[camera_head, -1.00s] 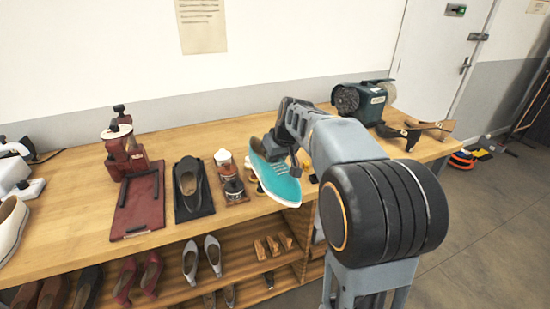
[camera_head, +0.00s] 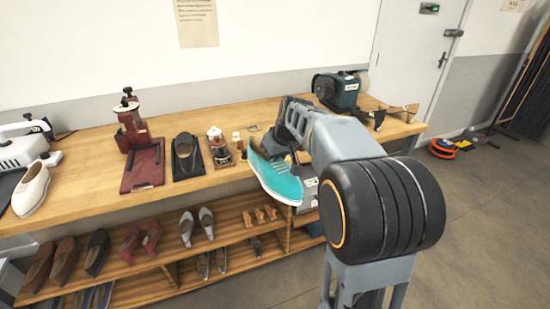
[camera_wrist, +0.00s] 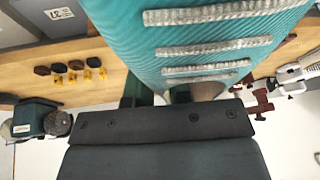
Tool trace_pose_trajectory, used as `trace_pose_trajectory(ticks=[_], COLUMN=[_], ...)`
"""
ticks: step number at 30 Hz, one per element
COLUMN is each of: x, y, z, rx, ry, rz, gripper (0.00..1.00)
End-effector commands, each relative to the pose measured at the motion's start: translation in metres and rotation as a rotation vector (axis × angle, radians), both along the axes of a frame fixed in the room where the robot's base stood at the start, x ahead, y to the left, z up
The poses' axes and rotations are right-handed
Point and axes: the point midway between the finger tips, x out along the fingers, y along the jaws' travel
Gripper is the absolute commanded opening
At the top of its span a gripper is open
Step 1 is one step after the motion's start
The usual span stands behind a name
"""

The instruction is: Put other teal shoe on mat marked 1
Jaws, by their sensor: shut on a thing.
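A teal shoe (camera_head: 275,180) with white laces and a pale sole hangs in my gripper (camera_head: 276,148), in front of the workbench's front edge in the head view. In the wrist view the teal shoe (camera_wrist: 200,40) fills the top middle, its laces close to the camera. My gripper (camera_wrist: 158,95) is shut on it; the fingertips are mostly hidden behind the shoe and the gripper body. I cannot make out a mat marked 1 or a second teal shoe in these views.
Shelves (camera_head: 165,262) below hold several shoes. Floor at right is mostly open.

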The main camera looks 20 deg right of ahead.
Motion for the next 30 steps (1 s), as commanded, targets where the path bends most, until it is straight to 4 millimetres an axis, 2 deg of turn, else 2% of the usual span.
trace_pose_trajectory(ticks=[4, 8, 12, 17, 23, 27, 30], x=[0.016, 0.028, 0.034, 0.031, 0.008, -0.027, -0.046], y=[0.003, 0.012, 0.021, 0.028, 0.034, 0.041, 0.047], z=[0.002, -0.017, -0.044, -0.084, -0.141, -0.185, -0.204], rx=[-0.001, 0.001, 0.0, 0.0, 0.0, 0.001, 0.001], ry=[-0.001, 0.003, 0.003, 0.006, 0.008, 0.012, 0.007], rz=[0.062, 0.091, 0.079, 0.029, -0.066, -0.145, -0.18], gripper=[0.0, 0.0, 0.0, 0.0, 0.0, 0.0, 0.0])
